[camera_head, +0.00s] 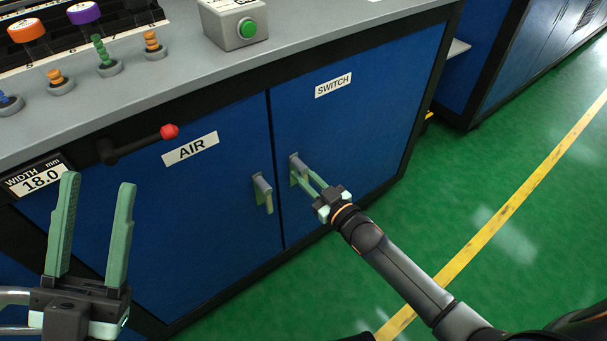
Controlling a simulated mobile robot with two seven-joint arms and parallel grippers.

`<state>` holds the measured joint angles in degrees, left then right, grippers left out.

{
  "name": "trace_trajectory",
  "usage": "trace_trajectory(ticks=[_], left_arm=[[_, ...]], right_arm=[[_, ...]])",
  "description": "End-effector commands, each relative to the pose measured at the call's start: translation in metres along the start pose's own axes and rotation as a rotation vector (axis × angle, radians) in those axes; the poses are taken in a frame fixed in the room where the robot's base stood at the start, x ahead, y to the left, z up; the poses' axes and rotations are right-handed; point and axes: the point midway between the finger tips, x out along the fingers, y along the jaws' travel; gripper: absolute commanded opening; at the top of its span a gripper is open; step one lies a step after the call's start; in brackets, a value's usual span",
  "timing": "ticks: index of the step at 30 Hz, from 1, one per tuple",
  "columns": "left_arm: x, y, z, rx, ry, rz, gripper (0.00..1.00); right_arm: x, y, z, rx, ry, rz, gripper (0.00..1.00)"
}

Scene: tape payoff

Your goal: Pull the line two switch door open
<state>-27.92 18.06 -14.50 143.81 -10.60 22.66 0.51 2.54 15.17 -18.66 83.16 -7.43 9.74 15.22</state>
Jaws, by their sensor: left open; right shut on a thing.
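The blue switch door (362,105) carries a white SWITCH label (333,85) and looks closed, flush with the cabinet front. Its grey handle (296,163) is near the door's left edge. My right gripper (301,175) is shut on this handle, with its fingers partly hiding it. My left gripper (92,225) is open and empty, raised in front of the cabinet at the lower left, its green fingers pointing up.
The AIR door (205,225) with its own handle (262,190) is just left of the switch door. A red-knobbed lever (169,132) sticks out above it. A green button box (234,22) stands on the counter. Green floor (450,190) to the right is clear.

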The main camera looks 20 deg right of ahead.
Motion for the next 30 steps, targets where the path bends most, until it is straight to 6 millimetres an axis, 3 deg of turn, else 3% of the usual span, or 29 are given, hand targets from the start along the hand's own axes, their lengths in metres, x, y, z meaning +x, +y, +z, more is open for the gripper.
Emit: trace_trajectory(ticks=[30], left_arm=[[0.02, -0.014, -0.023, 0.01, 0.021, -0.017, 0.5]], right_arm=[[0.0, 0.022, -0.012, -0.941, 0.001, -0.001, 0.0]])
